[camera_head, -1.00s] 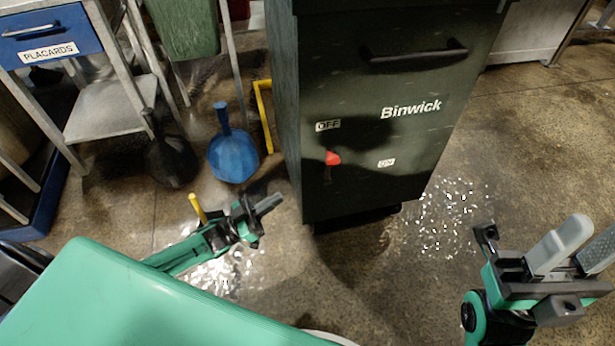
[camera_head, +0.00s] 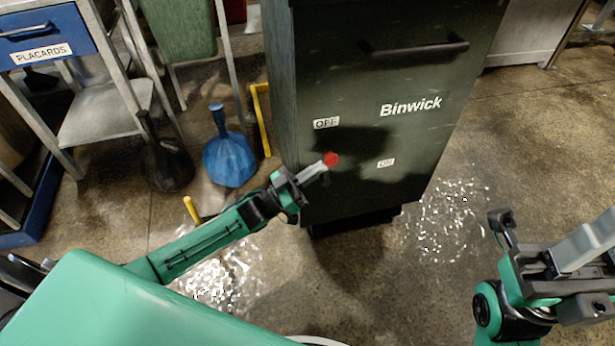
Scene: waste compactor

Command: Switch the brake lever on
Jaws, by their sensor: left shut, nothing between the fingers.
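The brake lever (camera_head: 331,159) has a red knob and sits on the front of the dark green Binwick compactor (camera_head: 430,70), between an OFF label (camera_head: 326,123) at upper left and an ON label (camera_head: 386,163) at right. My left gripper (camera_head: 323,166) is shut with nothing in it. Its fingertips are at the left side of the red knob; whether they touch it I cannot tell. The lever's lower part is hidden behind the fingers. My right gripper (camera_head: 601,243) is at the right edge, away from the compactor, with its fingers apart and partly cut off.
A blue drawer unit labelled PLACARDS (camera_head: 38,38) is at upper left.

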